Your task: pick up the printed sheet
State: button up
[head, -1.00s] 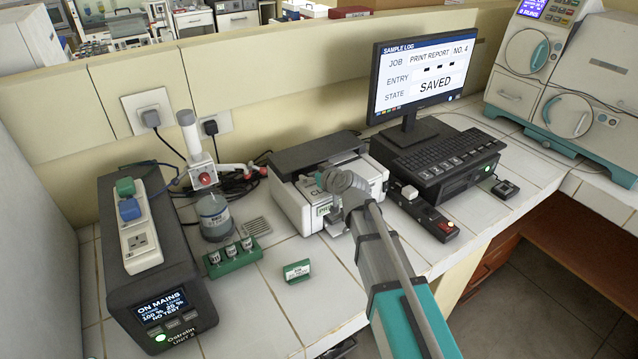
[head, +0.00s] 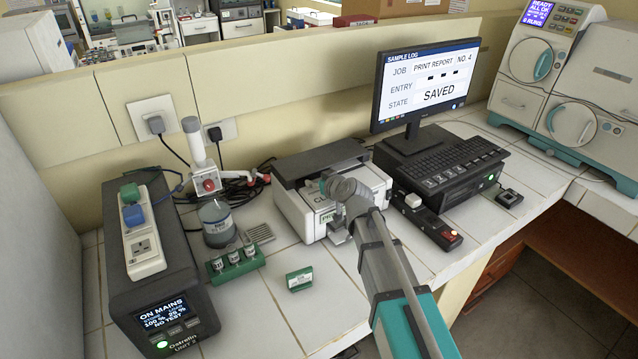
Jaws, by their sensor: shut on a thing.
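The white printer (head: 296,205) with a dark top stands at the back of the tiled bench, left of the monitor. My gripper (head: 338,232) is low at the printer's front right, mostly hidden behind my own wrist. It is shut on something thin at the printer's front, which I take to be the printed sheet. The sheet itself is hidden by the gripper and wrist, so I cannot tell how much of it is clear of the printer.
The monitor (head: 427,85) reads "SAVED"; its keyboard (head: 450,160) is right of my arm. A control strip (head: 434,228) lies close by. A green vial rack (head: 236,262), small green-and-white box (head: 299,279) and power unit (head: 165,290) stand left. Bare tiles lie in front.

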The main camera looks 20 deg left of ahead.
jog(key=shift+r, duration=0.2)
notch_tip(320, 180, up, 2)
jog(key=shift+r+p, duration=0.1)
jog(key=shift+p, duration=1.15)
jog(key=s+d+r+p, duration=0.7)
jog(key=d+r+p, duration=0.3)
jog(key=d, duration=0.2)
jog(key=shift+d+r, duration=0.15)
